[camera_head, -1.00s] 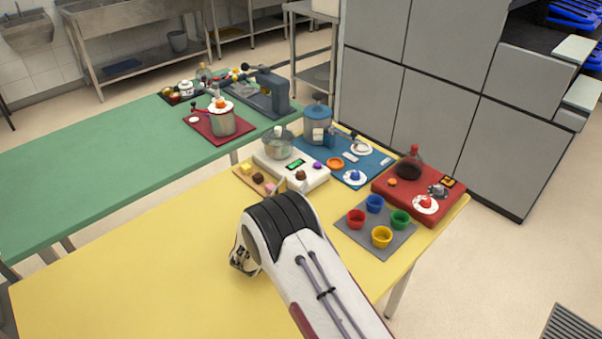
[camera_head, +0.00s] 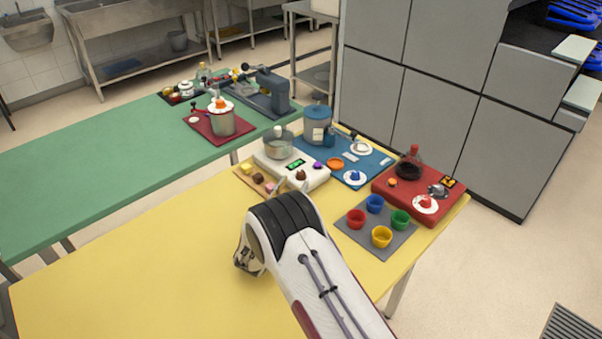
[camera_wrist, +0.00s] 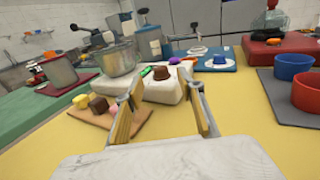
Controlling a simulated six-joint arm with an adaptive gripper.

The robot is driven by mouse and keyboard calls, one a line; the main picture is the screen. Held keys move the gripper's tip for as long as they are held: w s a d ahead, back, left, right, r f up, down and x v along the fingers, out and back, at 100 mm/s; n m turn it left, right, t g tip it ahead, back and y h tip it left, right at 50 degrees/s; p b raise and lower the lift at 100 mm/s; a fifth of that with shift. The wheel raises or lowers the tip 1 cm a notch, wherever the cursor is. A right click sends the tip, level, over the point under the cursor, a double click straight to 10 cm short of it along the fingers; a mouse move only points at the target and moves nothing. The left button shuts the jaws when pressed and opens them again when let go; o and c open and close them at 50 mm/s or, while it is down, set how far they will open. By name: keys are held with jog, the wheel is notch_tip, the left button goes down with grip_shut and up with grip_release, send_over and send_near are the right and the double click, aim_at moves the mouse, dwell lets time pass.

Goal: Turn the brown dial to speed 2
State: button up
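The brown dial (camera_head: 301,175) sits on the front of a white appliance (camera_head: 312,182). In the wrist view the brown dial (camera_wrist: 162,71) shows upright on the white appliance (camera_wrist: 163,90), beyond and between my fingers. My gripper (camera_wrist: 164,92) is open, with one finger on each side and nothing between them. In the head view my gripper (camera_head: 291,186) is mostly hidden by my arm; its tips show just in front of the dial. I see no contact with the dial. The dial's speed marks are too small to read.
A pot (camera_head: 278,147) stands on the appliance near a green display (camera_head: 296,165) and a purple knob (camera_head: 318,165). A wooden board (camera_wrist: 112,117) with small blocks lies to the left. Coloured cups on a grey mat (camera_head: 352,235) stand to the right. The yellow tabletop (camera_head: 150,270) is clear at left.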

aim_at(300, 175)
jog(key=shift+x, duration=3.5)
grip_shut()
